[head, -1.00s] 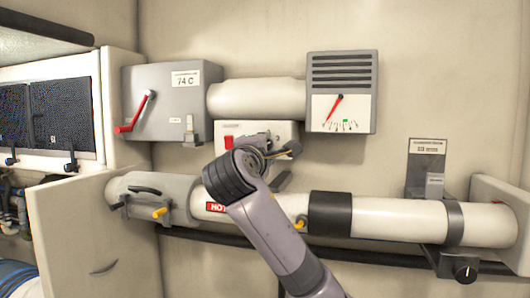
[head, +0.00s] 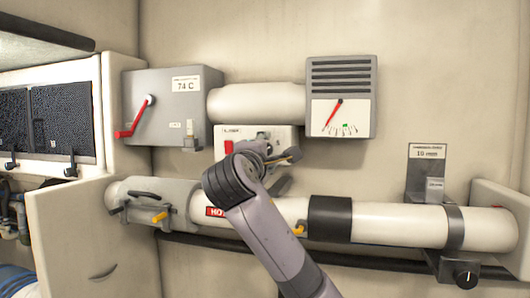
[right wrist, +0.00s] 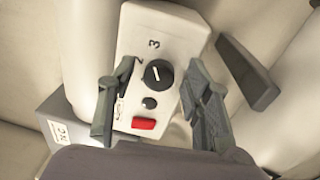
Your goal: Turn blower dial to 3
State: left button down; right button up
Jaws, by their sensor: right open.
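The blower box (head: 281,134) is a white panel on the wall, partly hidden behind my right arm in the head view. In the right wrist view its face shows a round black dial (right wrist: 158,73) with a white pointer line. The exact setting is hard to read. A small black knob (right wrist: 150,103) and a red switch (right wrist: 143,124) sit below it. My right gripper (right wrist: 151,80) is open, its fingers on either side of the dial with gaps. In the head view the gripper (head: 278,156) is at the box. My left gripper is out of view.
A white duct (head: 390,222) with a hot label runs below the box. A grey box with a red lever (head: 172,105) is at left, and a gauge box (head: 341,95) at upper right. A dark grey bar (right wrist: 247,72) is close to the right finger in the wrist view.

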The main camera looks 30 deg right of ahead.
jog(key=v, duration=1.2)
dwell(0.4)
